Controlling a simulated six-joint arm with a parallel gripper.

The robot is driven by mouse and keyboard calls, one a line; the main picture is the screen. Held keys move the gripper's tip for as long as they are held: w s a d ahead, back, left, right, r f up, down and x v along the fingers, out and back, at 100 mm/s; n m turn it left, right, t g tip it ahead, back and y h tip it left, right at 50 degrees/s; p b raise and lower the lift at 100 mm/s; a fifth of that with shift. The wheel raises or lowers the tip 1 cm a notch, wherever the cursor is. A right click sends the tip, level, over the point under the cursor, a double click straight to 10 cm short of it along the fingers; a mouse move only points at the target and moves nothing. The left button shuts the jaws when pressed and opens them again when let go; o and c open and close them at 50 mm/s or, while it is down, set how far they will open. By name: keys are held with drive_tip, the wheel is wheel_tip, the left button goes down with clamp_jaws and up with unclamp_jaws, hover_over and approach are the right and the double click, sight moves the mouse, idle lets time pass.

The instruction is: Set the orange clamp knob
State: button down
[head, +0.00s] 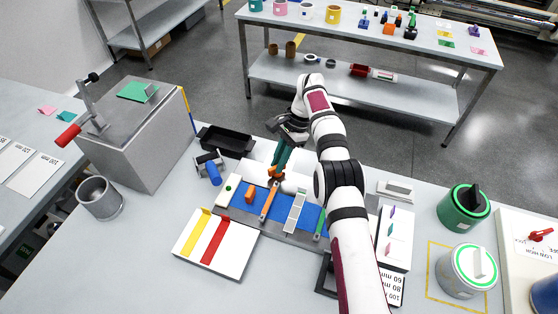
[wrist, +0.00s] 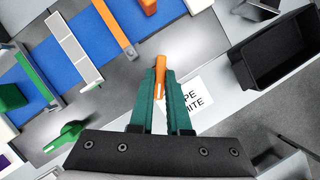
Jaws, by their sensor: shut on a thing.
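The orange clamp knob (head: 275,171) is at the back edge of the blue-and-grey fixture (head: 235,213). It also shows in the wrist view (wrist: 160,64), narrow and slotted. My gripper (head: 279,163) comes down on it with dark green fingers. In the wrist view my gripper (wrist: 160,78) is shut on the knob, with one finger on each side; the fingers hide part of it. An orange bar (head: 268,204) runs across the fixture in front of the knob, also visible in the wrist view (wrist: 113,22).
An orange block (head: 250,193) and a white slotted bar (head: 294,212) sit on the fixture. A green knob (wrist: 68,136) is left of my fingers. A black tray (head: 226,140) stands behind. A printed card (wrist: 190,104) lies close to the fingers.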

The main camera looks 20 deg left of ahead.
drive_tip(key=c, duration=0.9)
unclamp_jaws()
drive_tip(key=shift+r, duration=0.15)
drive_tip(key=d+r, duration=1.1)
drive_tip(key=d, duration=0.1)
drive_tip(key=a+r+t+h, duration=0.3)
drive_tip(key=a+r+t, duration=0.1)
drive_tip(key=a, duration=0.8)
drive_tip(key=f, duration=1.5)
drive_tip(key=shift+s+a+f, duration=0.2)
drive_tip(key=shift+s+f, duration=0.05)
